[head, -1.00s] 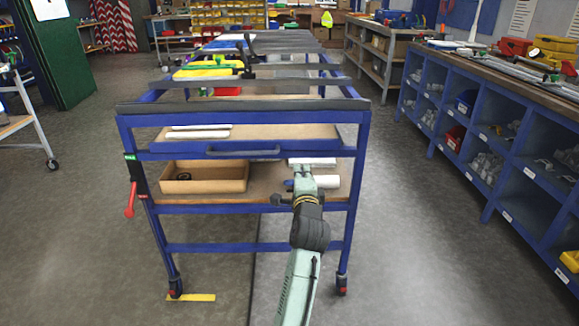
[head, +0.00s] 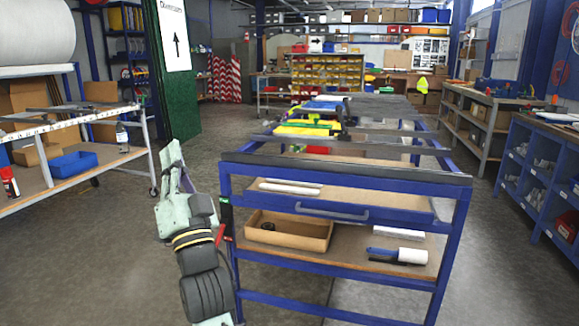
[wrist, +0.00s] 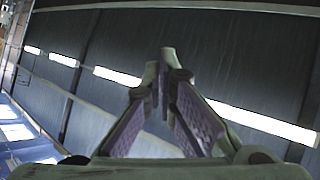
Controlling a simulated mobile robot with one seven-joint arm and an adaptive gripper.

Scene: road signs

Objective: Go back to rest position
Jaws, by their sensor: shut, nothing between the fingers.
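My gripper (wrist: 164,62) shows in the wrist view with its two fingers meeting at the tips. Nothing is between them. Dark roof panels and bright strip lights fill the background there, so the wrist faces upward. In the head view my pale green and dark grey arm is folded at the lower left, in front of the left end of the blue cart (head: 340,215).
The cart's shelf holds a cardboard tray (head: 288,232) and a white roll (head: 400,256). A wheeled rack (head: 85,163) stands left, by a green panel (head: 172,80). Blue cubby shelving (head: 540,180) stands right. Grey floor is open between rack and cart.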

